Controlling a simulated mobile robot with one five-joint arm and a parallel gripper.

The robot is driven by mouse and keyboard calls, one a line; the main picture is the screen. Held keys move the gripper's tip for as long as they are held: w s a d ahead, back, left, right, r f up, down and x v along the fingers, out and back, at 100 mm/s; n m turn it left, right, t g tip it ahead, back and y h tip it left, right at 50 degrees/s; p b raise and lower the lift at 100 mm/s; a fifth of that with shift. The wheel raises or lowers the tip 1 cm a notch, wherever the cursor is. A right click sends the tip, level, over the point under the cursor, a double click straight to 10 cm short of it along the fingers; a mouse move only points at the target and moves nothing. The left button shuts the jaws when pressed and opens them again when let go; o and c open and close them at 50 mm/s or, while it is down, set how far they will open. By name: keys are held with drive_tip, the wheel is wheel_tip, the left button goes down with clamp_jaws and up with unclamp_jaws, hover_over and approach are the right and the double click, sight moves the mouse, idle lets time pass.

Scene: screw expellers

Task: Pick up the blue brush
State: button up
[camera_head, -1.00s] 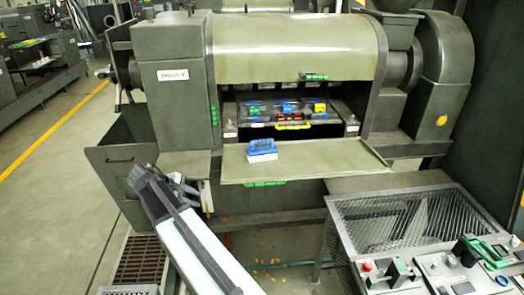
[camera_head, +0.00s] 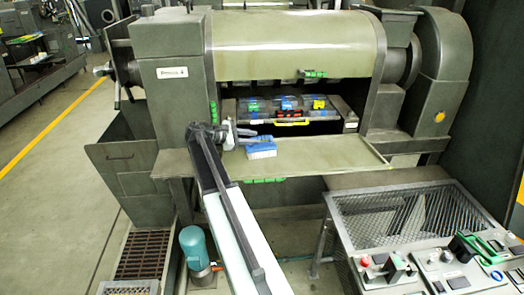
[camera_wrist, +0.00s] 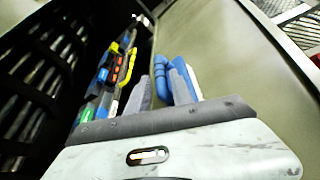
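The blue brush (camera_head: 261,146) has a blue handle and a pale bristle block. It rests on the flat, pale green fold-down shelf (camera_head: 320,155) of the press, near its left end. My gripper (camera_head: 243,136) reaches in from the left at the brush's handle. In the wrist view my gripper (camera_wrist: 160,88) has its two grey fingers apart, with the blue brush (camera_wrist: 163,63) between and just beyond the fingertips. I cannot tell whether a finger touches it.
Behind the shelf is the press opening with a box holding blue, red and yellow items (camera_head: 285,105) and a yellow handle (camera_head: 278,124). A mesh-covered panel (camera_head: 390,220) stands at right. A teal motor (camera_head: 194,250) is low at left. The shelf's right part is clear.

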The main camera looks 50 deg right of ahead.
sight(260, 138)
drive_tip(key=b+x, duration=0.1)
drive_tip(key=x, duration=0.2)
drive_tip(key=shift+s+d+f, duration=0.2)
drive_tip(key=shift+d, duration=0.1)
clamp_jaws()
drive_tip(key=shift+a, duration=0.1)
idle(1.0)
